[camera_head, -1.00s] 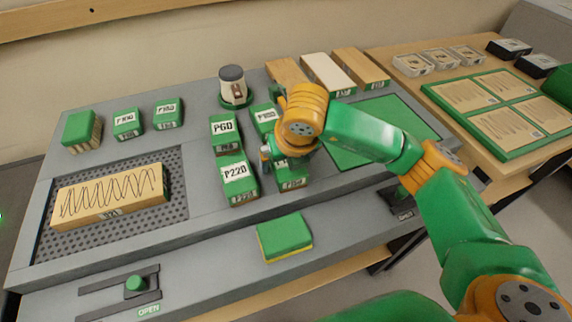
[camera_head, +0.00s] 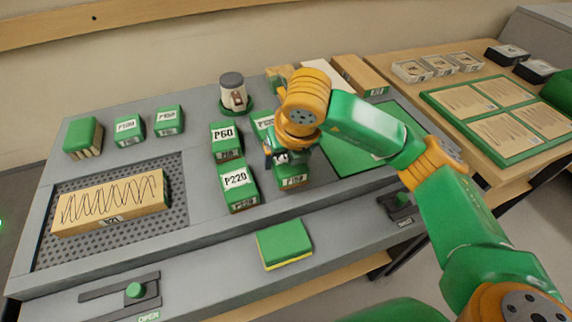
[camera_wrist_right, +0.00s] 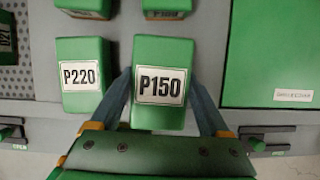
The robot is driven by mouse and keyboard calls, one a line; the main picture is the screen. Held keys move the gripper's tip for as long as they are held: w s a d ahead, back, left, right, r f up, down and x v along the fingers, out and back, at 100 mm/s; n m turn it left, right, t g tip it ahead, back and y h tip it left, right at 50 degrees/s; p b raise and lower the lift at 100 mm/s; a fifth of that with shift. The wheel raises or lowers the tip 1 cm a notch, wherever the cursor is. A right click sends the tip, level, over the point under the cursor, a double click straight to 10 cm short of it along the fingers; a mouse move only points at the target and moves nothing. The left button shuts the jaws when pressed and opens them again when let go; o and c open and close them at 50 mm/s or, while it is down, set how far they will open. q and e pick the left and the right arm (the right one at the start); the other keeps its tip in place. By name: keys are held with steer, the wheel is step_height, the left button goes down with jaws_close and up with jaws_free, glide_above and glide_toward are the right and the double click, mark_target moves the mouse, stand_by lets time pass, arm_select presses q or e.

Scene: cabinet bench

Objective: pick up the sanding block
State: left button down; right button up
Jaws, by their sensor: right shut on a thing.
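My right gripper (camera_head: 284,160) is shut on the green block labelled P150 (camera_head: 292,180). In the right wrist view the two fingers of the right gripper (camera_wrist_right: 167,100) press on the sides of the P150 block (camera_wrist_right: 158,55), its label facing the camera. In the head view my wrist hides most of this block, and I cannot tell how far it is off the bench. A similar green block labelled P220 (camera_head: 238,182) stands just to the left, apart from it; it also shows in the right wrist view (camera_wrist_right: 82,75). My left gripper is not in view.
The P60 block (camera_head: 226,140) stands behind P220, and another green block (camera_head: 263,122) is partly hidden. A green-and-yellow pad (camera_head: 284,243) lies in front. A scribbled wooden board (camera_head: 110,201) lies on a perforated plate at left. A green mat (camera_head: 350,150) is at right.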

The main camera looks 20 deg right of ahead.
steer(key=s+a+r, duration=0.8)
steer(key=s+r, duration=0.2)
steer(key=s, duration=0.1)
steer(key=shift+a+b, duration=0.4)
steer(key=shift+b, duration=0.05)
